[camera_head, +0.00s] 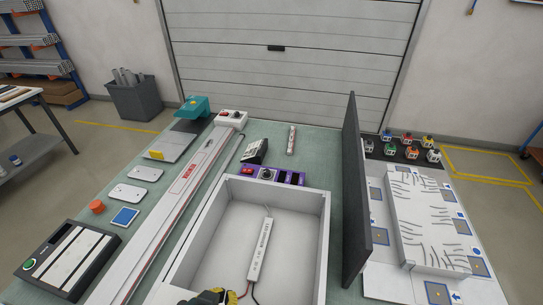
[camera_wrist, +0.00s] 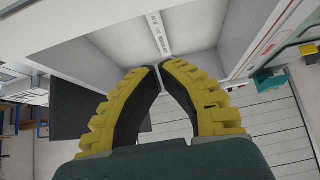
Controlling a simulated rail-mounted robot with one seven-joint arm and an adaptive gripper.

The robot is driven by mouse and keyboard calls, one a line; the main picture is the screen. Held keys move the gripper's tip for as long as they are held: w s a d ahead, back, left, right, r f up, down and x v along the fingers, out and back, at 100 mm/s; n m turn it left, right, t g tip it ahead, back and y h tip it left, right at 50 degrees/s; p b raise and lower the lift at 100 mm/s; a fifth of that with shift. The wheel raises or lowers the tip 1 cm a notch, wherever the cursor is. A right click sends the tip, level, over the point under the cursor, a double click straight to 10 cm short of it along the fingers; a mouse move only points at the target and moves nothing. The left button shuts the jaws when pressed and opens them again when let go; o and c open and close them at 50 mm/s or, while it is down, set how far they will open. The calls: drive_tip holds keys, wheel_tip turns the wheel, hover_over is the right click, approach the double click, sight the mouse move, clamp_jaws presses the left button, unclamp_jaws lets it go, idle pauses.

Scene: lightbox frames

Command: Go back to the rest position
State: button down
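My gripper (camera_head: 213,297) shows only as a small piece of yellow and black at the bottom edge of the head view, over the near part of the white open box (camera_head: 325,235). In the wrist view my gripper (camera_wrist: 158,67) has its two yellow-and-black fingers drawn together at the tips. No object shows between them, so it looks shut and empty. A white labelled strip (camera_head: 260,250) with wires lies inside the box, and it also shows beyond the fingertips in the wrist view (camera_wrist: 159,33). The rest of my arm is hidden.
A tall dark panel (camera_head: 352,190) stands right of the box. Beyond it are a white textured block (camera_head: 428,225) and several small coloured buttons. A long white rail (camera_head: 170,215) runs left of the box. A black device (camera_head: 68,260) sits at the left front.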

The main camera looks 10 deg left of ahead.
drive_tip(key=shift+w+d, duration=0.1)
drive_tip(key=shift+d, duration=0.15)
drive_tip(key=w+d+r+m+t+h, duration=0.1)
drive_tip(key=w+d+r+m+t, duration=0.2)
drive_tip(key=d+r, duration=0.65)
drive_tip(key=w+d+r+m+t+h, duration=0.1)
drive_tip(key=w+d+r+m+t, duration=0.15)
drive_tip(key=w+d+r, duration=0.5)
drive_tip(key=s+d+r+n+t+p, duration=0.1)
drive_tip(key=r+p, duration=0.5)
drive_tip(key=r, duration=0.7)
drive_tip(key=s+d+r+n+t+y+p, duration=0.1)
drive_tip(key=s+r+n+t+p, duration=0.2)
drive_tip(key=r, duration=1)
drive_tip(key=s+d+r+n+t+y+p, duration=0.1)
drive_tip(key=s+r+t+p, duration=0.4)
drive_tip(key=r, duration=0.8)
drive_tip(key=n+p, duration=0.1)
drive_tip(key=p, duration=0.2)
drive_tip(key=shift+s+p, duration=0.35)
drive_tip(key=shift+s, duration=0.05)
